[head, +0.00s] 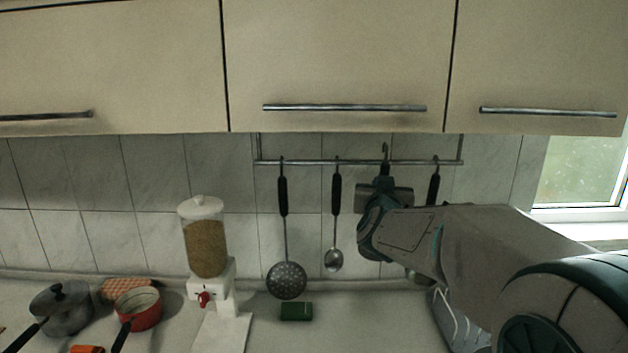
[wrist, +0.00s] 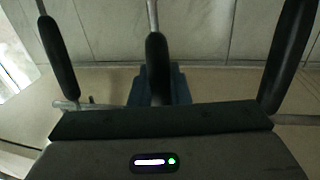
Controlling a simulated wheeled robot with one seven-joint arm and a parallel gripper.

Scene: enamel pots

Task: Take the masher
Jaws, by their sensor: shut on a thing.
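My gripper (head: 384,184) is at the hanging rail, shut on the black handle of a utensil whose hook (head: 385,150) shows above the jaws at the rail. This is taken to be the masher; its head is hidden behind my arm in the head view. In the wrist view, its black handle (wrist: 157,65) with a metal shaft lies in the middle, at the blue-green fingers (wrist: 178,86) of my gripper. The handle looks close to upright. I cannot tell whether the hook still rests on the rail.
On the rail (head: 310,162) hang a skimmer (head: 286,279) and a spoon (head: 334,259) to the left, and another black-handled utensil (head: 433,186) close on the right. Cabinets are above. Below stand a dispenser (head: 206,250), grey pot (head: 62,308), red pan (head: 140,309) and green block (head: 296,311).

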